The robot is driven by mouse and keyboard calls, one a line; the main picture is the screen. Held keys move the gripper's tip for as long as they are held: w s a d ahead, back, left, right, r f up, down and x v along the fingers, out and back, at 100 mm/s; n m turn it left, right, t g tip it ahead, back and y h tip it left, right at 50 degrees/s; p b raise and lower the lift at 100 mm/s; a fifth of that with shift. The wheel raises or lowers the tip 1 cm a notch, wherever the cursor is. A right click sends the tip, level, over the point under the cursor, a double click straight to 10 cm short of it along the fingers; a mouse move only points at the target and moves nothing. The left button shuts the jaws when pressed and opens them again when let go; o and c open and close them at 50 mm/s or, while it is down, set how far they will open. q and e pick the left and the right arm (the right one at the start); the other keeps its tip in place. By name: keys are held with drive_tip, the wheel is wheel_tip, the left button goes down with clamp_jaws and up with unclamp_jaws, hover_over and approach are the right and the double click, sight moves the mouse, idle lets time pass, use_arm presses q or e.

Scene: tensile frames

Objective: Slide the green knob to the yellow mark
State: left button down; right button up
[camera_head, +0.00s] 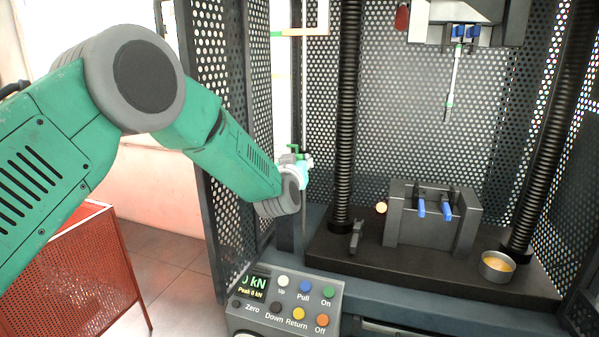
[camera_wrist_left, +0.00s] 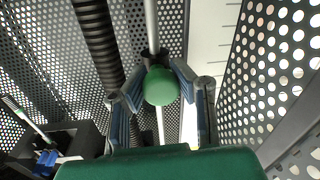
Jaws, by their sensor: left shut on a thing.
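The green knob (camera_wrist_left: 160,86) sits on a thin upright metal rod, between the blue-lined fingers of my left gripper (camera_wrist_left: 160,92). The gripper is shut on it. In the head view my left gripper (camera_head: 300,160) is small and partly hidden behind its wrist, beside the perforated door at the frame's left side; the knob is hard to make out there. My right gripper is not in view.
The control panel (camera_head: 284,304) with coloured buttons stands in front. A dark base carries a grey fixture (camera_head: 420,228) with blue jaws and a small round tin (camera_head: 496,267). The perforated door (camera_head: 222,110) is close to my left arm. A red perforated cabinet (camera_head: 75,280) stands at left.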

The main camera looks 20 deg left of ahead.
use_arm(q)
wheel_tip(320, 180, up, 18)
drive_tip(key=p, duration=0.6)
drive_tip(key=shift+p, duration=0.4)
drive_tip(key=c, duration=1.2)
unclamp_jaws()
drive_tip(key=shift+s+d+f, duration=0.1)
drive_tip(key=shift+s, duration=0.05)
drive_tip(key=s, duration=0.7)
drive_tip(key=s+d, duration=0.1)
drive_tip(key=s, duration=0.3)
drive_tip(key=shift+s, duration=0.3)
